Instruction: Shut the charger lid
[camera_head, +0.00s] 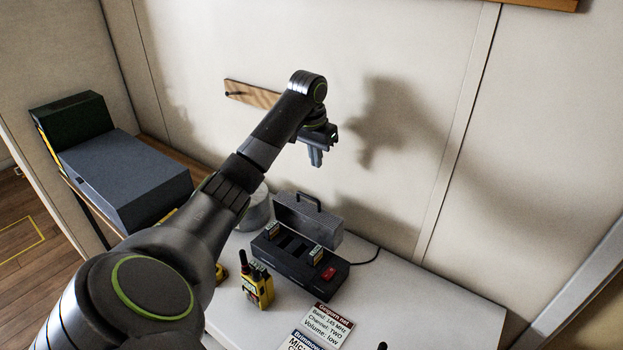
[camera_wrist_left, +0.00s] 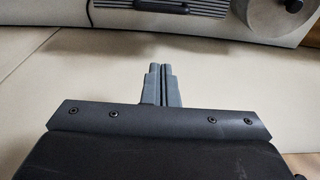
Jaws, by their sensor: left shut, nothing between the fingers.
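The charger (camera_head: 297,264) is a black box on the white table, with slots on top, a red switch at its right and battery packs in the outer slots. Its grey ribbed lid (camera_head: 310,219) stands open and upright along the back edge, with a dark handle on its top. The lid also shows at the top edge of the left wrist view (camera_wrist_left: 150,9). My left gripper (camera_head: 316,160) is in the air above and behind the lid, near the wall. Its fingers (camera_wrist_left: 160,72) are together and empty, touching nothing. My right gripper is not in view.
A yellow radio (camera_head: 258,286) stands in front of the charger. Printed cards (camera_head: 328,325) lie on the front of the table. A grey round can (camera_head: 257,212) is left of the lid, partly behind my arm. A wooden peg rail (camera_head: 250,94) is on the wall.

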